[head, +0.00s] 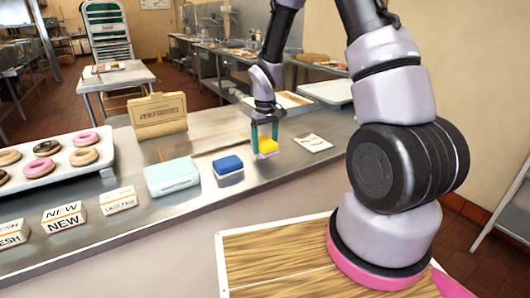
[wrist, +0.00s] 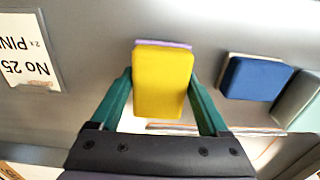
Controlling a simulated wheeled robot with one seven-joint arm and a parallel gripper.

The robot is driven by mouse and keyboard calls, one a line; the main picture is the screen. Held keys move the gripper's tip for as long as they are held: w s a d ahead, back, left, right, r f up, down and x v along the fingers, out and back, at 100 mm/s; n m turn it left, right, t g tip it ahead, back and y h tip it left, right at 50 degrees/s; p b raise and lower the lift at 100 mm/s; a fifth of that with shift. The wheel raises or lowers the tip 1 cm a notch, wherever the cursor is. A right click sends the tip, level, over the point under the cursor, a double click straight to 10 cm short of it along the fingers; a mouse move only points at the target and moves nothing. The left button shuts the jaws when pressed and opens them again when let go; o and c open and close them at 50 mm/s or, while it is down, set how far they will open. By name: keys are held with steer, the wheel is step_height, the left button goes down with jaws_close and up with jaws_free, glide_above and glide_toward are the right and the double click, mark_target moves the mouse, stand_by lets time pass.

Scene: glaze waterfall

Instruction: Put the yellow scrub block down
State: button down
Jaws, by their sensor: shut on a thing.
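The yellow scrub block (head: 267,145) is held in my gripper (head: 265,133) at the steel counter (head: 225,194). In the wrist view the block (wrist: 163,82) sits between the two green fingers of my gripper (wrist: 162,98), with a thin purple layer at its far edge. The gripper is shut on it. In the head view the block is low, close to the counter top; I cannot tell whether it touches.
A blue block (head: 228,165) and a pale blue container (head: 172,176) stand left of the yellow block. A printed card (head: 313,143) lies to its right. A cardboard folder (head: 158,115) stands behind, and a donut tray (head: 62,169) is at far left. Bare counter lies in front.

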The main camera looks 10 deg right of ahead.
steer(key=shift+f, duration=1.5)
steer(key=shift+f, duration=0.1)
jaws_free()
